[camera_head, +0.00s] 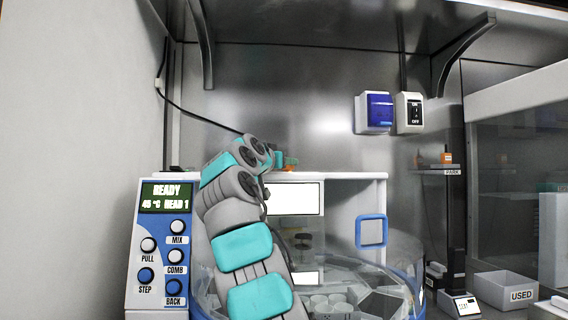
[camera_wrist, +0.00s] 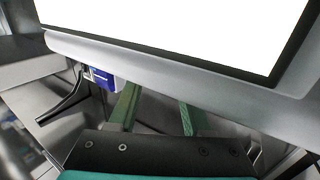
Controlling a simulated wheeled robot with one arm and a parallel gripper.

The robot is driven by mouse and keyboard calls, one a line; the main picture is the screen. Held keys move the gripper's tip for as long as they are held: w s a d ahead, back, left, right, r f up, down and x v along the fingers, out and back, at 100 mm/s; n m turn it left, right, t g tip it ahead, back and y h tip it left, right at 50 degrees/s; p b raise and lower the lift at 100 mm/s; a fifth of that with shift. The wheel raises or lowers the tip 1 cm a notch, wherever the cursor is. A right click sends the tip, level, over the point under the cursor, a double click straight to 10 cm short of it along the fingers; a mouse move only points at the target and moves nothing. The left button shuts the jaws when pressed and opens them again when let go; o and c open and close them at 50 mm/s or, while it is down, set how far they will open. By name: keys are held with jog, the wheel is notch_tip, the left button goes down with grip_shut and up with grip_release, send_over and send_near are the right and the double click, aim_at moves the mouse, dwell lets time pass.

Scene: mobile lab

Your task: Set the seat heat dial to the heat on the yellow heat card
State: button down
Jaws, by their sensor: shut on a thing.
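My gripper (camera_wrist: 158,98) shows in the wrist view as two green fingers standing apart. Their tips run up to the grey edge of a white panel and are hidden there. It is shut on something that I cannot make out. In the head view my arm reaches to the top of the white machine (camera_head: 345,177), and my gripper (camera_head: 282,160) is mostly hidden behind the arm. The machine's display (camera_head: 166,198) reads READY, 45 °C, HEAD 1. I cannot make out the seat heat dial or a yellow heat card in either view.
Below the display are knobs marked PULL, MIX (camera_head: 177,227), COMB, STEP and BACK. A round clear tub with a blue rim (camera_head: 415,285) stands in front. A USED bin (camera_head: 505,290) and a PARK shelf (camera_head: 430,168) are at right. A blue box (camera_head: 375,112) and ON/OFF switch (camera_head: 410,112) hang behind.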

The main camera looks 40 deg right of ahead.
jog(key=shift+c, duration=1.7)
grip_release()
jog(key=shift+a, duration=0.1)
jog(key=shift+s+a+f+b, duration=0.15)
jog(key=shift+s+a+b, duration=0.2)
jog(key=shift+a+b, duration=0.2)
jog(key=b+v, duration=0.2)
jog(key=v, duration=0.4)
jog(key=shift+a+b, duration=0.2)
jog(key=shift+b, duration=0.1)
jog(key=shift+s, duration=0.15)
